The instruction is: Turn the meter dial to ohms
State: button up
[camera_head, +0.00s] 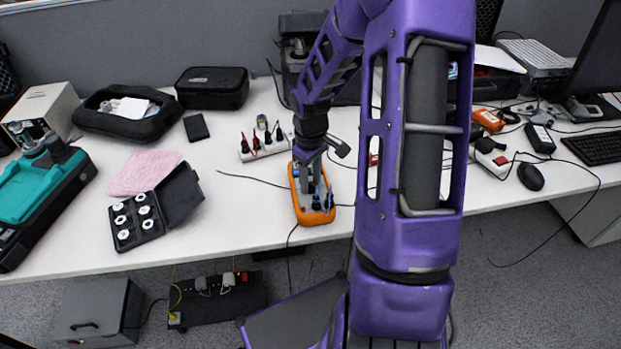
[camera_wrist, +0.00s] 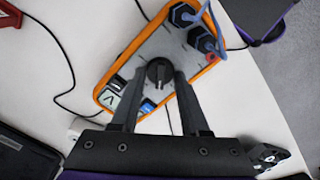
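The meter (camera_head: 313,216) is an orange-edged box with a grey face, lying near the front edge of the white table. In the wrist view the meter (camera_wrist: 112,76) lies tilted, with its round black dial (camera_wrist: 159,72) in the middle of the face. Blue-grey plugs (camera_wrist: 190,18) with leads sit at its upper end. My gripper (camera_wrist: 160,76) is over the face, its two dark fingers on either side of the dial. The fingers are apart; I cannot tell whether they touch the dial. In the head view my gripper (camera_head: 316,180) partly hides the meter. The dial markings are too small to read.
A power strip (camera_head: 264,148) with plugs stands just behind the meter. An open black case (camera_head: 138,221) and a pink cloth (camera_head: 143,171) lie to the left. A mouse (camera_head: 530,176) and keyboard (camera_head: 597,146) are at the right. The table's front edge is close to the meter.

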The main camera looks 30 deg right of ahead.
grip_shut()
jog(key=shift+m, duration=0.4)
jog(key=m, duration=0.3)
jog(key=shift+b, duration=0.3)
jog(key=shift+d+m, duration=0.1)
jog(key=shift+m, duration=1.9)
jog(key=o, duration=0.7)
grip_release()
